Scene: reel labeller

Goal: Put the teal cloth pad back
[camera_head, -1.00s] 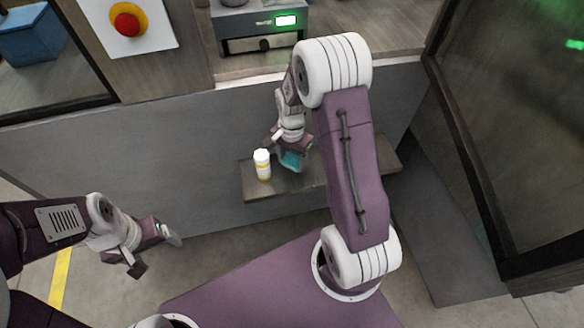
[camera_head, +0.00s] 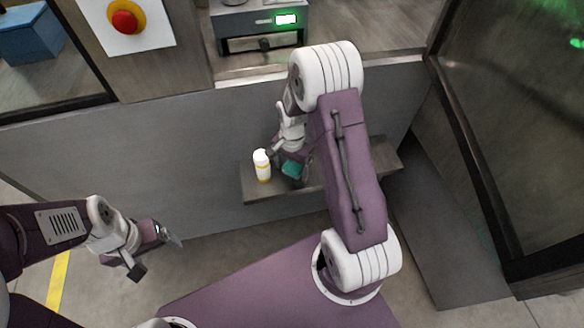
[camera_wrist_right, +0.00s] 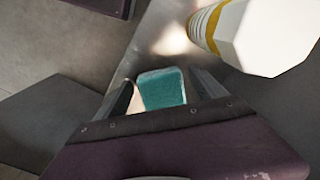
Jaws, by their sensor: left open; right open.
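The teal cloth pad (camera_head: 292,169) is at the wall shelf (camera_head: 330,180), right of a white bottle. My right gripper (camera_head: 289,173) is down at the shelf over the pad, which it partly hides. In the right wrist view the pad (camera_wrist_right: 162,90) shows between the two parted fingers of the open gripper (camera_wrist_right: 165,85). Whether a finger touches it I cannot tell. My left gripper (camera_head: 156,254) is open and empty above the floor at the left, away from the shelf.
The white bottle with yellow bands (camera_head: 262,166) stands upright close beside my right gripper; it looms at the top right of the wrist view (camera_wrist_right: 265,35). The shelf's right end is bare. A grey panel (camera_head: 130,150) rises behind. A machine with a green display (camera_head: 262,28) sits above.

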